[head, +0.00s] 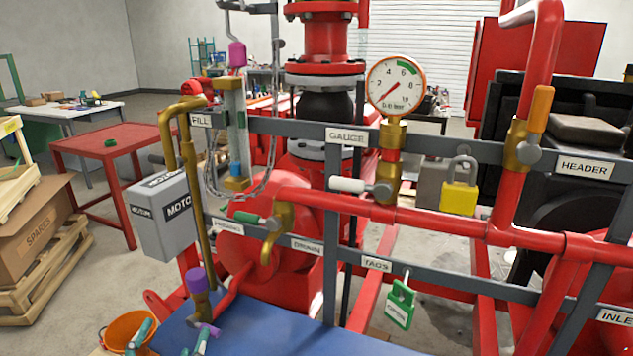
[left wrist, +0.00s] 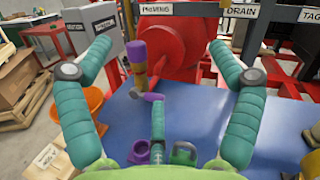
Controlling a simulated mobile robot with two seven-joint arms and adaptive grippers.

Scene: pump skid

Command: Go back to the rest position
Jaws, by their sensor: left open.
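My left gripper (head: 171,337) shows at the bottom left of the head view, low beside the blue surface and the orange bucket. In the left wrist view the two teal ribbed fingers of the left gripper (left wrist: 160,48) stand wide apart. Nothing is pinched between them. Beyond and between the fingers stands a purple-topped brass fitting (left wrist: 138,62), apart from both. My right gripper is in neither view.
The blue surface (head: 270,330) lies at the skid's foot. The orange bucket (head: 125,328) is at its left. The grey motor box (head: 165,215), bent brass pipe (head: 187,150) and labelled rails (head: 333,200) stand close above. Crates stand far left.

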